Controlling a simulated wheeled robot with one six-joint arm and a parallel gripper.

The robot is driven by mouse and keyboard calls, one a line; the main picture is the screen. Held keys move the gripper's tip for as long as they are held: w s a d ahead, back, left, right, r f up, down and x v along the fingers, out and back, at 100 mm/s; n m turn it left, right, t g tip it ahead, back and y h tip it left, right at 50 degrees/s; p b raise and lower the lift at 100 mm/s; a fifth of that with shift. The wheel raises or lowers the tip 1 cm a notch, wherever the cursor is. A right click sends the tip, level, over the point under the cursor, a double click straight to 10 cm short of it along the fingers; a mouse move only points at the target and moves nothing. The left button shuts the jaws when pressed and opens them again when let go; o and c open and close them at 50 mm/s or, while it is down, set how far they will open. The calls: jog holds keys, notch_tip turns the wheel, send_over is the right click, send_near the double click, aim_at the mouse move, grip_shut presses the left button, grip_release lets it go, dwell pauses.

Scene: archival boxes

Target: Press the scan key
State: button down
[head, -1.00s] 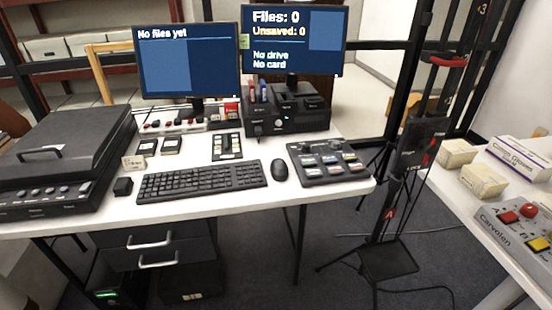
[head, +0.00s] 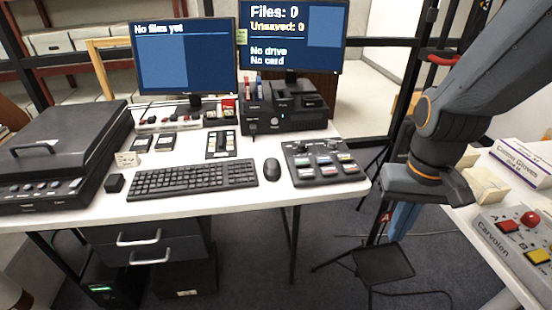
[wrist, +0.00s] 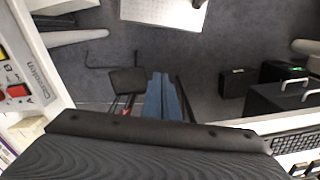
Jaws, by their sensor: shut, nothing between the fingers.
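A black flatbed scanner (head: 62,140) sits at the left of the white desk, with its lid down. A row of round keys (head: 42,188) runs along its front edge; their labels are too small to read, so I cannot tell which is the scan key. My gripper (head: 402,225) hangs at the right, past the desk's right end and far from the scanner. Its blue fingers point down and are together and empty. They also show in the wrist view (wrist: 162,95) above the floor.
A keyboard (head: 193,178), mouse (head: 272,169) and panel of coloured keys (head: 325,181) are on the desk (head: 232,199). Two monitors stand behind; the right one (head: 291,32) reads "Files: 0". A stand (head: 383,263) is below my gripper. A second table at right holds a button box (head: 508,236).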

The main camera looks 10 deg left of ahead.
jog(key=shift+d, duration=0.1)
jog(key=w+a+r+m+t+y+p, duration=0.1)
jog(key=w+a+t+p, duration=0.2)
jog(key=w+a, duration=0.3)
jog(key=w+a+r+m+t+y+p, duration=0.1)
jog(key=w+a, duration=0.6)
jog(key=w, duration=0.8)
jog(key=w+a+r+m+t+y+p, duration=0.1)
jog(key=w+a+m+t+p, duration=0.1)
jog(key=w+a+t+p, duration=0.2)
jog(key=w+a+p, duration=0.1)
jog(key=w+a, duration=0.2)
jog(key=w, duration=0.3)
jog(key=shift+w+m+t, duration=0.3)
jog(key=shift+d, duration=0.1)
jog(key=b, duration=0.6)
send_over(303, 163)
notch_tip(303, 163, down, 8)
jog(key=shift+r, duration=0.1)
jog(key=shift+s+f+b, duration=0.1)
jog(key=shift+f+b, duration=0.25)
jog(key=shift+f, duration=0.05)
jog(key=shift+f, duration=0.15)
